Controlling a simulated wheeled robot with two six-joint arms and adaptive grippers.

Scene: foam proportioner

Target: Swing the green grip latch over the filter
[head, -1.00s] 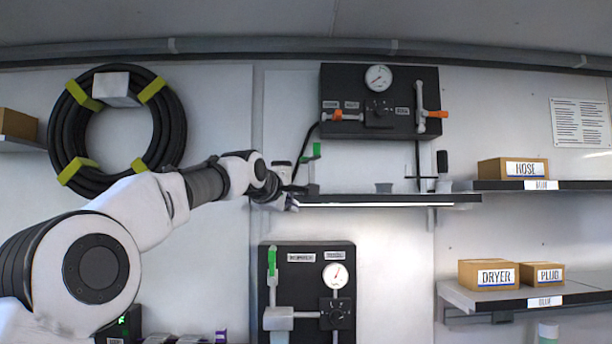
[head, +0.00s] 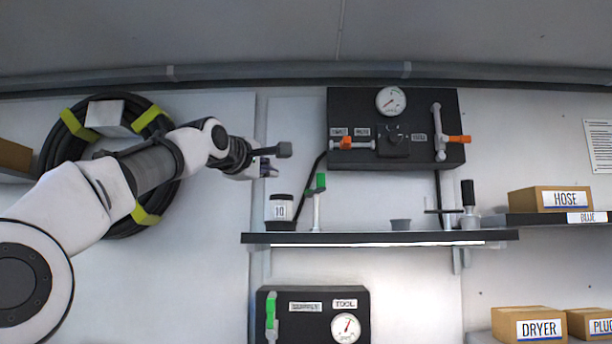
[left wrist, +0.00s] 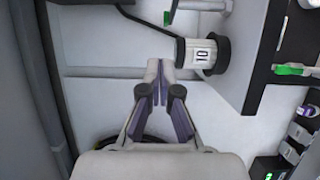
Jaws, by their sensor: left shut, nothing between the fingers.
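The filter (head: 280,211) is a white jar with a dark cap and a "10" label, standing on the left end of the wall shelf; it also shows in the left wrist view (left wrist: 203,54). The latch's green grip (head: 317,182) stands upright on a pale post just right of the filter, apart from its cap; the grip shows at the top of the left wrist view (left wrist: 166,17). My left gripper (head: 275,162) is above and slightly left of the filter, touching nothing visible. Its fingers (left wrist: 157,70) are shut and empty. My right gripper is out of view.
The dark shelf (head: 380,238) also bears a small grey cup (head: 400,224) and a black-handled tool (head: 468,200). A gauge panel (head: 395,128) hangs above, with a black hose running down behind the latch. Another panel (head: 300,325) is below. Bare wall lies left of the filter.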

